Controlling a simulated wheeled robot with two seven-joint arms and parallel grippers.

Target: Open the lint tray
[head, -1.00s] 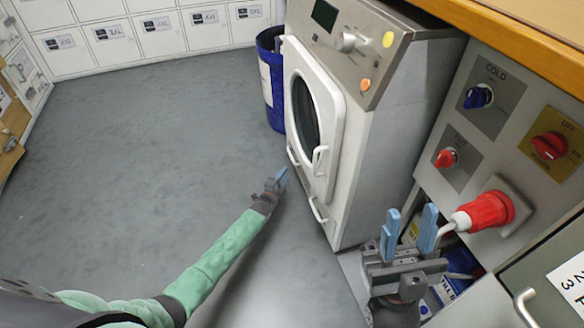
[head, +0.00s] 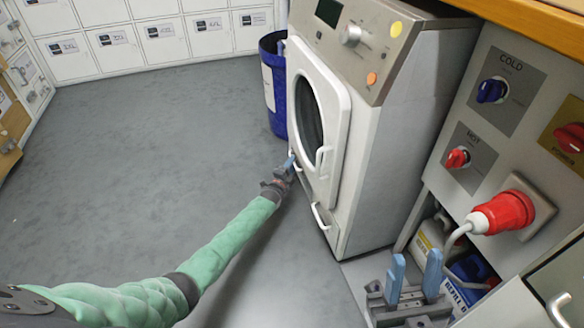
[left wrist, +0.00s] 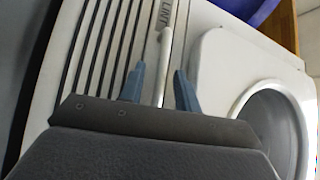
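The white dryer (head: 375,130) stands at centre right in the head view. In the left wrist view, a slim pale handle (left wrist: 163,60) lies beside a LINT label on the dryer's grooved lower front (left wrist: 95,50). My left gripper (head: 289,162) is at the lower left of the dryer front. In the left wrist view my left gripper (left wrist: 159,88) is open, with a blue fingertip on each side of the handle; contact cannot be told. In the head view the gripper covers much of this handle. My right gripper (head: 414,278) is open and empty at the lower right.
The dryer also has a round door with a handle (head: 322,162) and a lower handle (head: 320,216). A blue bin (head: 274,100) stands behind it. A red plug (head: 502,211) and containers (head: 430,238) are near my right gripper. The grey floor at left is clear.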

